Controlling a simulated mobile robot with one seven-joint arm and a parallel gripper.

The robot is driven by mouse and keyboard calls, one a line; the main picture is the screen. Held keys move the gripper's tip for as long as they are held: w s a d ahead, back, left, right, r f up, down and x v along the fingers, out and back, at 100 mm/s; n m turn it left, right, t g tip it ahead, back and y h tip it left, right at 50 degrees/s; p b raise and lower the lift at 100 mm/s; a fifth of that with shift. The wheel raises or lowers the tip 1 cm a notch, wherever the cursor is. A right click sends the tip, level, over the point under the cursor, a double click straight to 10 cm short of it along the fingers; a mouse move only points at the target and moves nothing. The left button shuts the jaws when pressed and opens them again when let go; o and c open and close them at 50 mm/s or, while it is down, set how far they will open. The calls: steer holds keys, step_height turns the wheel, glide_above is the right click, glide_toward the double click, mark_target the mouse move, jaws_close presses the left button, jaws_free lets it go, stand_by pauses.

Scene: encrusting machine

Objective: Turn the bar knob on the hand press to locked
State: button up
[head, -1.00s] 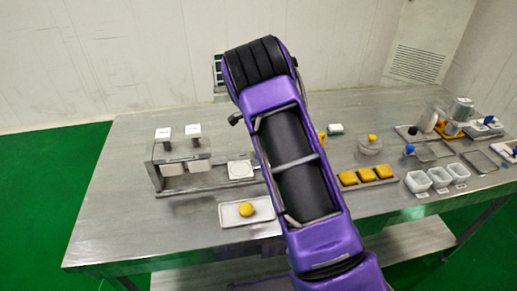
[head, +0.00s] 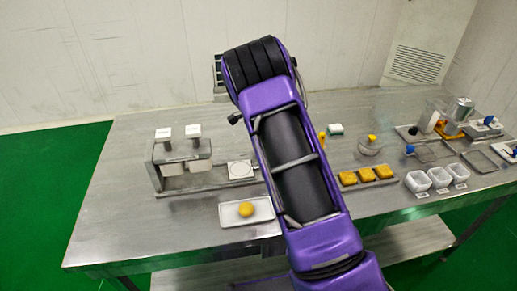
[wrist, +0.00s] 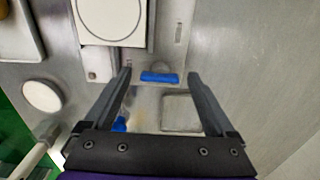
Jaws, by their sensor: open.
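The blue bar knob (wrist: 160,78) shows in the wrist view on a grey metal base, its bar lying crosswise in the picture. My gripper (wrist: 159,75) is open, with one finger on each side of the bar and visible gaps between. I cannot tell how high the fingertips are above the base. A white square plate with a ring (wrist: 110,18) lies just beyond, at upper left. In the head view, my arm covers the gripper and the knob. A metal press-like frame with two white-topped posts (head: 182,157) stands left of my arm, but I cannot tell if it bears the knob.
A white tray (head: 228,220) with a yellow ball (head: 246,210) lies left of my arm. Right of it are a tray of yellow blocks (head: 363,180) and several white cups (head: 440,177). In the wrist view, another blue piece (wrist: 120,124) shows beside the left finger.

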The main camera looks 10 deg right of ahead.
step_height(320, 180, up, 18)
steer(key=shift+f, duration=0.25)
stand_by(0.3)
